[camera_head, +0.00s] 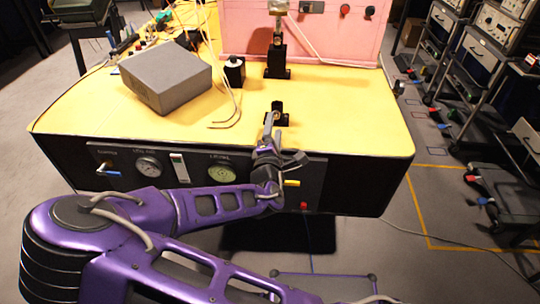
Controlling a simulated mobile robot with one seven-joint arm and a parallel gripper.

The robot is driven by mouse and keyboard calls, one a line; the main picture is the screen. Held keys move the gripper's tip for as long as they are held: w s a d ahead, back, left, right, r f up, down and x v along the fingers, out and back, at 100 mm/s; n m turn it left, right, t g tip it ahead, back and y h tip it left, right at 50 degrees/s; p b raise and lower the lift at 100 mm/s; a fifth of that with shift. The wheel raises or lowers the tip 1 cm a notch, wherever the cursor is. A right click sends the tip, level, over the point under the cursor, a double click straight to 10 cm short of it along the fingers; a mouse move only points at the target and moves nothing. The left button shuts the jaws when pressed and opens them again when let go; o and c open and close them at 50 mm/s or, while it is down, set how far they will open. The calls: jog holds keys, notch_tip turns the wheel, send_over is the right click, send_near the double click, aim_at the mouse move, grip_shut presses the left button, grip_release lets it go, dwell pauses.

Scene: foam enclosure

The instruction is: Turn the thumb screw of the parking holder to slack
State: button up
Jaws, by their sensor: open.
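A small black holder (279,107) stands on the yellow bench top (345,120) near its front edge. A second, taller black stand (277,60) is behind it, in front of the pink box, with a pale metallic piece at its top. I cannot tell for certain which one is the parking holder. My gripper (268,121) reaches over the front edge from my purple arm, and its tip is at the left side of the near holder. It is open. The thumb screw is too small or hidden to make out, and contact cannot be told.
A grey block (166,75) and a small black knobbed box (234,71) are on the bench to the left. Bent wires (228,124) lie left of my gripper. The pink box (330,32) closes off the back. The bench's right side is clear.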

jog(key=s+p, duration=0.3)
jog(key=s, duration=1.1)
jog(key=shift+a, duration=0.25)
